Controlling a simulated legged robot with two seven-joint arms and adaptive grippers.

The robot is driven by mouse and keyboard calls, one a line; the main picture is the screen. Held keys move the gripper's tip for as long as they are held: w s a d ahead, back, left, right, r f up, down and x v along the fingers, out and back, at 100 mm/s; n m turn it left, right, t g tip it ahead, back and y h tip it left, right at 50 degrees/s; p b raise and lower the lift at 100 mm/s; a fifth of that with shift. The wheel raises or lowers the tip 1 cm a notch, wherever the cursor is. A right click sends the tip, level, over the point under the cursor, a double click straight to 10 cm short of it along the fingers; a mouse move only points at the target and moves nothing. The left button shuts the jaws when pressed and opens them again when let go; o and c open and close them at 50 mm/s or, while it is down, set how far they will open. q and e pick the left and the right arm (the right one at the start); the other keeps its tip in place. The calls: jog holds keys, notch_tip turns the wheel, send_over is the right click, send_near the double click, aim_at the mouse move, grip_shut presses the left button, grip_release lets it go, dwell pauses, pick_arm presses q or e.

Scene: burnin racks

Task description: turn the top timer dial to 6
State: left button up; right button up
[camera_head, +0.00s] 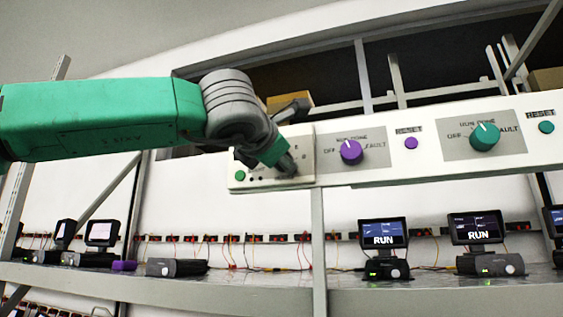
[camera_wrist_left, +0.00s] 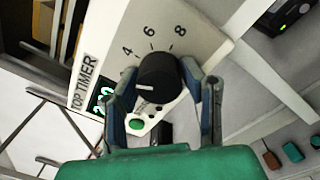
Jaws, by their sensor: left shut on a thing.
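The top timer dial (camera_wrist_left: 163,76) is a black knob on a cream panel (camera_wrist_left: 206,28) in the left wrist view. Its white line lies toward the picture's left, below the printed 4; the 6 and 8 are further round, above the dial. A "TOP TIMER" label and a partly covered green display (camera_wrist_left: 100,102) are at the left. My left gripper (camera_wrist_left: 167,88) is shut on the dial, one finger on either side. In the head view my left gripper (camera_head: 284,160) is at the panel and hides the dial. My right gripper is not in view.
A green button (camera_wrist_left: 137,124) sits below the dial, close to the fingers. Right of the panel in the head view are a purple knob (camera_head: 351,152) and a teal knob (camera_head: 485,136), with reset buttons. Below, a shelf (camera_head: 250,290) holds several small devices, some screens reading RUN.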

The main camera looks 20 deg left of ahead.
pick_arm(q)
jog(key=m, duration=0.6)
jog(key=shift+d+f+m, duration=0.15)
jog(key=shift+f+m, duration=0.05)
jog(key=shift+m, duration=0.2)
jog(key=m, duration=0.6)
jog(key=shift+f+h, duration=0.25)
jog(key=shift+h, duration=0.05)
jog(key=o, duration=1.1)
jog(key=shift+o, duration=0.2)
jog(key=shift+s+r, duration=0.1)
